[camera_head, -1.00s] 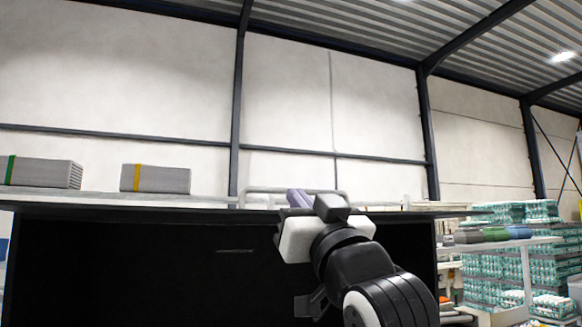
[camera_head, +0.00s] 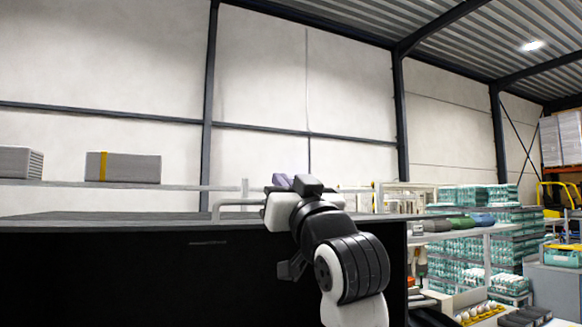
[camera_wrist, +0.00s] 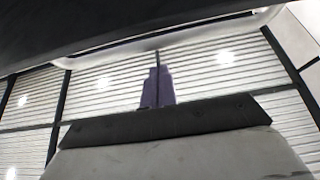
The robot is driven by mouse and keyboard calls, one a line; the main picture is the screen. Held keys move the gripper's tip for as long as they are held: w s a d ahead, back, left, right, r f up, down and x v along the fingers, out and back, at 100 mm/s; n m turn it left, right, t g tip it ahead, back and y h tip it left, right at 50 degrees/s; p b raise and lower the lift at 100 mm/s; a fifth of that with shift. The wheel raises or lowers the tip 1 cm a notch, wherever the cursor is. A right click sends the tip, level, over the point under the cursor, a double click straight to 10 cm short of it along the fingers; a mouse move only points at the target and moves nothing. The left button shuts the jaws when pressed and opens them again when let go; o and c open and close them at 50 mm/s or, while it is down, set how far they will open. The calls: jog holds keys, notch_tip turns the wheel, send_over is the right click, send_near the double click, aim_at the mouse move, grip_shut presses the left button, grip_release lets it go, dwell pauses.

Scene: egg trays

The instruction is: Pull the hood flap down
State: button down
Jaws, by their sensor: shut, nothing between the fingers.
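The hood is a wide black box; its dark front panel (camera_head: 110,270) fills the lower left of the head view and has a small slot near its top. A pale bar (camera_head: 238,203) runs along its upper edge behind my gripper (camera_head: 282,181). My gripper has purple fingers, shut with nothing between them, at the height of the box's top edge. In the wrist view the fingers (camera_wrist: 157,76) point up towards a pale rounded bar (camera_wrist: 150,45) under a dark surface. I cannot tell whether they touch it. My arm hides part of the panel.
Grey stacks, one with a yellow strap (camera_head: 123,167), stand behind the box at left. On the right are a shelf (camera_head: 455,234) with coloured cartons, stacked teal egg trays (camera_head: 470,265) and a crate of eggs (camera_head: 480,314). The space above the box looks clear.

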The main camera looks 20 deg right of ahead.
jog(key=shift+w+f, duration=0.15)
jog(key=shift+f, duration=0.9)
jog(key=shift+f, duration=0.1)
